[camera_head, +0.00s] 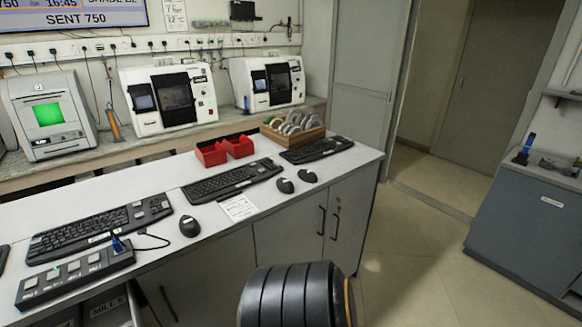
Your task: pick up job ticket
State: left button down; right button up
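A small white printed paper slip (238,207), which looks like the job ticket, lies flat on the white counter (225,222) close to its front edge. A keyboard (232,180) lies just behind it. A black mouse (190,226) lies to its left and another mouse (285,185) to its right. The print on the slip is too small to read. Neither of my grippers is in view.
A black ribbed chair back (290,295) stands in front of the counter. Red bins (211,154) and a wooden tray of discs (292,129) stand behind the keyboards. A button box (75,272) lies at front left. The floor at right is open.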

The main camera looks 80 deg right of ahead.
aim_at(238, 206)
jog(key=z, duration=2.2)
jog(key=u, duration=0.45)
jog(key=j+u, duration=0.1)
jog(key=u, duration=0.75)
jog(key=j+u, duration=0.1)
jog(key=u, duration=0.8)
jog(key=z, duration=2.25)
